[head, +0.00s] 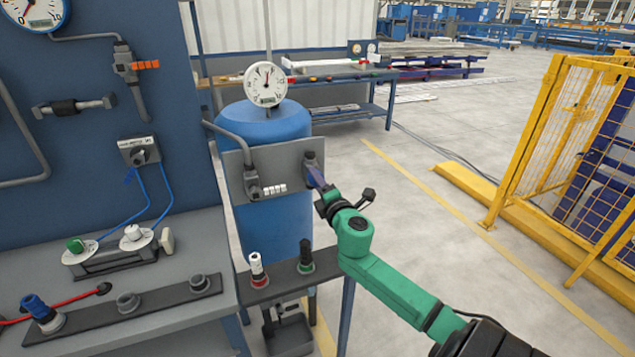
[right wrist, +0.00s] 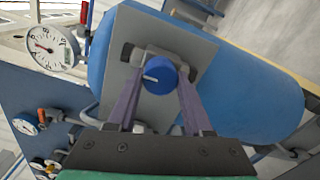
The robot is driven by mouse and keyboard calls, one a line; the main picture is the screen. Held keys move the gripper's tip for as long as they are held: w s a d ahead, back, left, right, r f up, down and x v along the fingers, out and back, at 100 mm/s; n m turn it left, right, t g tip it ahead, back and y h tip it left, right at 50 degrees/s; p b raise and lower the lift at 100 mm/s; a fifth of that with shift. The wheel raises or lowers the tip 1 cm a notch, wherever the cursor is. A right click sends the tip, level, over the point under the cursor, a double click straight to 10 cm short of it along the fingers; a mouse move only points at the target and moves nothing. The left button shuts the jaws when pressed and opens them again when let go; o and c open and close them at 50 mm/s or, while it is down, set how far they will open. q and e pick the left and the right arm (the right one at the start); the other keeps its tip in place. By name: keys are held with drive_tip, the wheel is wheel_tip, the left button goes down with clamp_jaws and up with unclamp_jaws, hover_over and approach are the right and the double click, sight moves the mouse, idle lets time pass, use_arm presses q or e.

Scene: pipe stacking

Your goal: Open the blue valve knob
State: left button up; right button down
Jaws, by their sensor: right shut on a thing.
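The blue valve knob (right wrist: 161,76) shows in the right wrist view, round with a white pointer mark that points left. It sits on a grey plate (right wrist: 150,34) in front of a blue tank (right wrist: 245,85). My right gripper (right wrist: 160,70) is shut on the knob, one purple finger on each side of it. In the head view my right gripper (head: 314,174) reaches the right end of the grey plate (head: 276,160), at a dark fitting (head: 311,157). The knob itself is hidden by the fingers there. My left gripper is not in view.
A pressure gauge (head: 265,85) stands on top of the tank. A bench (head: 190,270) with pipe fittings and a blue wall panel (head: 90,100) are on the left. A yellow fence (head: 540,130) stands on the right. The floor between is clear.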

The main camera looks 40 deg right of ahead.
drive_tip(key=shift+c, duration=1.5)
unclamp_jaws()
drive_tip(key=b+v, duration=0.2)
drive_tip(key=v, duration=1.2)
drive_tip(key=shift+s, duration=0.3)
drive_tip(key=shift+a, duration=0.1)
